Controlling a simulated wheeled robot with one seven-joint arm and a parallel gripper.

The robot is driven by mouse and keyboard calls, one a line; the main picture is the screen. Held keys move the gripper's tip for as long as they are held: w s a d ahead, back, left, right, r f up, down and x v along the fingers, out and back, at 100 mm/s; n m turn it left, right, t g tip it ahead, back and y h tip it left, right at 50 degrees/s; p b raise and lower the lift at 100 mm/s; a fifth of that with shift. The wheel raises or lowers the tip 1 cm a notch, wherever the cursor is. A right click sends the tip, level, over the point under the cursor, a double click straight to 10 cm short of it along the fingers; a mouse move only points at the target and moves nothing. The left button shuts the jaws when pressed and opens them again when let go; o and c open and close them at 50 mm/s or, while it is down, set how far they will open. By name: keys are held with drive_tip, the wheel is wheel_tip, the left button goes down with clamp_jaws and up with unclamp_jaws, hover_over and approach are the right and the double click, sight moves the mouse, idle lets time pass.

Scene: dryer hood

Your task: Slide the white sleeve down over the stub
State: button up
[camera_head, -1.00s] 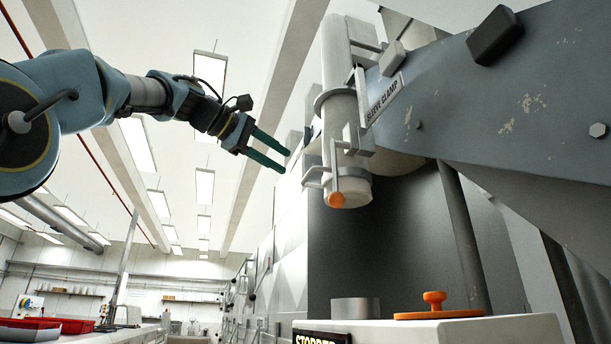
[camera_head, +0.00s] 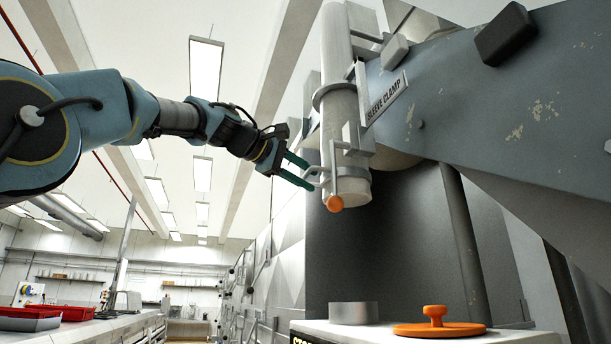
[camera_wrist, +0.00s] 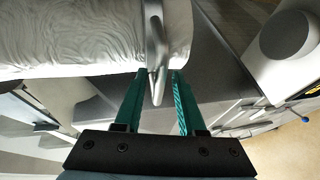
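The white sleeve (camera_head: 342,120) is a pale upright cylinder in the head view, held beside the hood arm with the "SLEEVE CLAMP" label (camera_head: 386,98). It also fills the top left of the wrist view (camera_wrist: 70,35). The stub (camera_head: 354,312), a short grey ring, stands well below on the white housing. My gripper (camera_head: 309,177) is open at the left of the sleeve's lower part. In the wrist view, a metal bar (camera_wrist: 154,50) reaches between the two green fingers, apparently untouched.
An orange stopper (camera_head: 435,326) with a knob lies on the white housing, right of the stub. The big grey hood arm (camera_head: 500,110) blocks the right side. A dark column stands behind the sleeve. The space left of the sleeve, below my arm, is open.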

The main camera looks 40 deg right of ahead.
clamp_jaws()
idle(1.2)
